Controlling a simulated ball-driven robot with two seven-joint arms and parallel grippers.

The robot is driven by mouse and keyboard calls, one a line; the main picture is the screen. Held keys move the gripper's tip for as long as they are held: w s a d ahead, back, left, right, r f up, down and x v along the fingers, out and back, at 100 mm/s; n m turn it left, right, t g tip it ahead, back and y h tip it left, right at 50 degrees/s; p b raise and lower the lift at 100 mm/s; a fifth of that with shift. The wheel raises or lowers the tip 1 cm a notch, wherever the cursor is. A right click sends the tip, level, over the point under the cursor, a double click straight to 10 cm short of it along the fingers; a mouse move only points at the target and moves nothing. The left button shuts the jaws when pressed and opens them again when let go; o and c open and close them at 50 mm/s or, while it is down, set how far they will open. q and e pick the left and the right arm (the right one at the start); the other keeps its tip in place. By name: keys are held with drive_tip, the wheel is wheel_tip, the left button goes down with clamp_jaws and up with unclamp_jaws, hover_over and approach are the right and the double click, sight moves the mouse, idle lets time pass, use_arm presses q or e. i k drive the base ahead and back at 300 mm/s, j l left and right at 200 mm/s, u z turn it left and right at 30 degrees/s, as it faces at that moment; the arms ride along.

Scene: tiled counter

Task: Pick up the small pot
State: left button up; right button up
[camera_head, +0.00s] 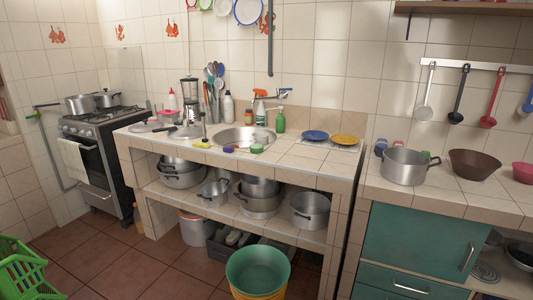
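Several metal pots are in view, and I cannot tell for certain which one is the task's small pot. A small silver pot (213,193) with side handles sits on the shelf under the tiled counter. Larger pots (309,210) stand on the same shelf to its right, and stacked pots (181,180) are to its left. A bigger silver pot (404,168) stands on the right counter. Two more pots, one of them a saucepan (80,104), are on the stove. Neither of my grippers is in view.
A green tub (258,270) stands on the floor before the shelf. A green crate (25,270) is at the left. Floor between them is clear.

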sight(213, 194)
drive_tip(key=i+j+u, duration=0.1)
drive_tip(key=i+u, duration=0.35)
drive_tip(key=i+l+u, duration=0.15)
drive_tip(key=i+u, duration=0.3)
drive_tip(key=i+j, duration=0.35)
drive_tip(key=i, duration=0.15)
drive_tip(key=i+j+z, duration=0.15)
drive_tip(key=i+j, duration=0.2)
drive_tip(key=i, duration=0.15)
drive_tip(key=i+j+z, duration=0.2)
drive_tip(key=z, duration=0.15)
drive_tip(key=i+j+z, duration=0.15)
drive_tip(key=j+z, duration=0.15)
drive_tip(key=i+j+z, duration=0.1)
drive_tip(key=j+z, duration=0.55)
drive_tip(key=i+j+z, duration=0.1)
drive_tip(key=j+z, duration=0.25)
drive_tip(key=j, duration=0.15)
